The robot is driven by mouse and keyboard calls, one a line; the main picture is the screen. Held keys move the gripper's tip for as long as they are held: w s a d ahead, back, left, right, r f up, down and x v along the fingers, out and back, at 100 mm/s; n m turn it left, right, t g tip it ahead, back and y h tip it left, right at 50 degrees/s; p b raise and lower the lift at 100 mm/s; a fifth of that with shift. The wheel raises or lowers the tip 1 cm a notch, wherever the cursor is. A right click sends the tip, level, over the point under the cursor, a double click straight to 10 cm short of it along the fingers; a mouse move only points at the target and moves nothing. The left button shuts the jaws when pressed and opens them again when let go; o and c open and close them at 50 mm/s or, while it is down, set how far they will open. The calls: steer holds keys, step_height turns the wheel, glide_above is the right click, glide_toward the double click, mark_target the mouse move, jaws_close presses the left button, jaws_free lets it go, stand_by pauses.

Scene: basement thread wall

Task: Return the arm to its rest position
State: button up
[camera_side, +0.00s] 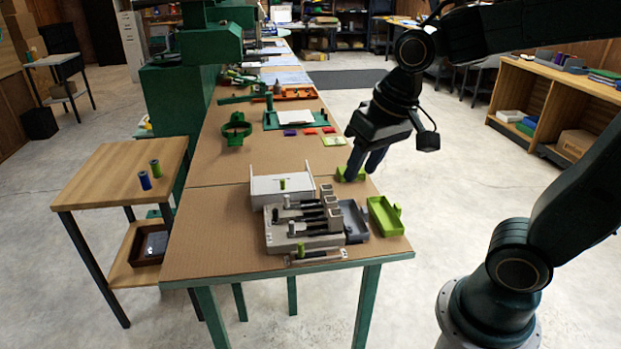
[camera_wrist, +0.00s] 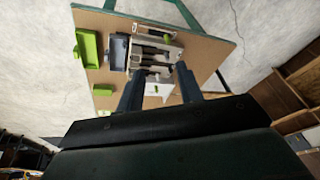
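My gripper (camera_side: 367,164) hangs above the right edge of the long work table, near a small green block, in the side view. Its two dark fingers point down and slightly left. In the wrist view my gripper (camera_wrist: 158,85) shows its two fingers spread wide apart, with nothing held between them. Beyond the fingers lie the grey fixture (camera_wrist: 150,50) and the table top (camera_wrist: 205,50). The arm reaches in from the right, with its elbow out of the side view.
The grey fixture (camera_side: 303,228) stands at the table's near end, with a white box (camera_side: 282,188) behind it. A dark tray (camera_side: 353,221) and a green tray (camera_side: 385,216) sit beside it. A side table (camera_side: 110,180) holds two spools. Open floor lies right of the table.

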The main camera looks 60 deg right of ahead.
steer(key=s+r+n+t, duration=0.1)
steer(key=s+n+t, duration=0.1)
steer(key=s, duration=0.6)
steer(key=shift+s+r+n, duration=0.3)
steer(key=shift+r+n, duration=0.1)
steer(key=shift+n, duration=0.2)
steer(key=shift+d, duration=0.1)
stand_by(0.3)
